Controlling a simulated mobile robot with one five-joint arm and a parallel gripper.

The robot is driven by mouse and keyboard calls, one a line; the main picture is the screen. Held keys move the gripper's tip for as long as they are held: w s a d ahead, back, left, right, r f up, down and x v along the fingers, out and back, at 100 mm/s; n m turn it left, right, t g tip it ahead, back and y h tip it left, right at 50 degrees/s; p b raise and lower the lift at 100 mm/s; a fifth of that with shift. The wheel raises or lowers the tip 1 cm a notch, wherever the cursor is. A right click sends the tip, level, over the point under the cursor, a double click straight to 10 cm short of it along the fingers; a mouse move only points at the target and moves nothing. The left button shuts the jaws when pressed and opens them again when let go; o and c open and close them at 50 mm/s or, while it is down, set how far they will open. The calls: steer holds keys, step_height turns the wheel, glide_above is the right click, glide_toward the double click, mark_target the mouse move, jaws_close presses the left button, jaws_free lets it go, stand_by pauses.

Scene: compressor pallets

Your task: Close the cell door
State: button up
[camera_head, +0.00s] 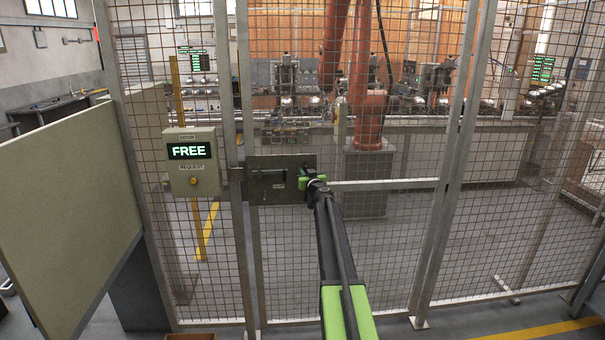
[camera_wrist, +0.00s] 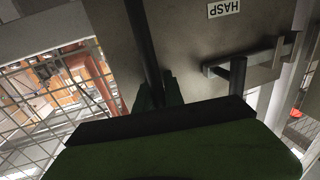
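The cell door is a wire-mesh panel in a grey metal frame (camera_head: 390,185), standing upright in the fence. Its left edge is at or very near the post; I cannot tell whether it is fully shut. A dark metal plate (camera_head: 270,186) on the door carries a slot, and it fills the top of the wrist view (camera_wrist: 200,45) with an upside-down HASP label (camera_wrist: 223,9). My gripper (camera_wrist: 160,92) is at the plate's right side, its fingers close on both sides of a dark upright handle bar (camera_wrist: 145,45). It also shows in the head view (camera_head: 309,181).
A control box (camera_head: 192,162) reading FREE hangs left of the door. A hasp bar (camera_wrist: 240,70) sticks out beside the handle. A large beige panel (camera_head: 65,220) stands at the left. Behind the mesh are an orange robot arm (camera_head: 370,110) and a workbench line.

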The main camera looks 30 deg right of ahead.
steer(key=v, duration=1.7)
steer(key=shift+s, duration=0.25)
steer(key=shift+c, duration=0.2)
